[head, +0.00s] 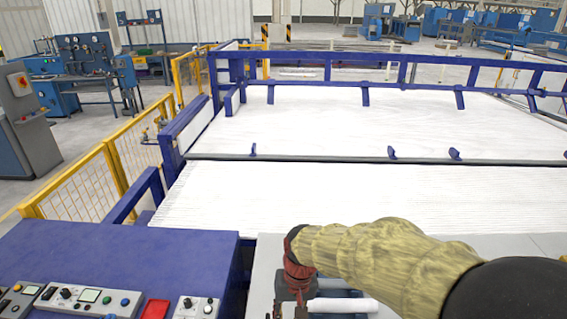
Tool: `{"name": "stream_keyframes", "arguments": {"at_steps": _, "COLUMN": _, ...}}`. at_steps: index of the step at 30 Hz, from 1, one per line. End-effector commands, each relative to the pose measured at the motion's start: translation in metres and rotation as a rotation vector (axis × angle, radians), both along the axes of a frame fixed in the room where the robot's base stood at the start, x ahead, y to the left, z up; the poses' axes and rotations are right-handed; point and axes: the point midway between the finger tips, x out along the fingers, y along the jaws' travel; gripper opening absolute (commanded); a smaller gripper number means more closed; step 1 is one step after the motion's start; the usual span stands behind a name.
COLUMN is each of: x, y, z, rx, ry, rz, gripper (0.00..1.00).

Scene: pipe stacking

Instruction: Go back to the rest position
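My gripper (290,304) shows at the bottom edge of the head view, right of centre, at the end of my arm in its yellowish cover. It points down, and its fingertips are cut off by the picture's edge. A short white pipe (345,305) lies level just right of the gripper, over the grey surface. Its left end meets the gripper's outline; I cannot tell whether the fingers hold it or only stand beside it.
A blue control desk (120,255) with panels stands at the lower left. A wide bed of white pipes (380,195) in a blue frame (400,60) lies ahead. A yellow mesh fence (85,190) runs along the left. A grey console (28,120) stands beyond it.

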Motion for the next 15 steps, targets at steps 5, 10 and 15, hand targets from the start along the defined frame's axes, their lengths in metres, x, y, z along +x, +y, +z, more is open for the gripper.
{"name": "stream_keyframes", "arguments": {"at_steps": 5, "x": -0.033, "y": -0.045, "z": 0.027, "rx": -0.022, "ry": -0.072, "rz": 0.036, "gripper": 0.28}}
{"name": "stream_keyframes", "arguments": {"at_steps": 10, "x": -0.069, "y": -0.093, "z": 0.050, "rx": -0.044, "ry": -0.178, "rz": 0.035, "gripper": 0.28}}
{"name": "stream_keyframes", "arguments": {"at_steps": 15, "x": -0.106, "y": -0.136, "z": 0.063, "rx": -0.071, "ry": -0.310, "rz": -0.010, "gripper": 0.28}}
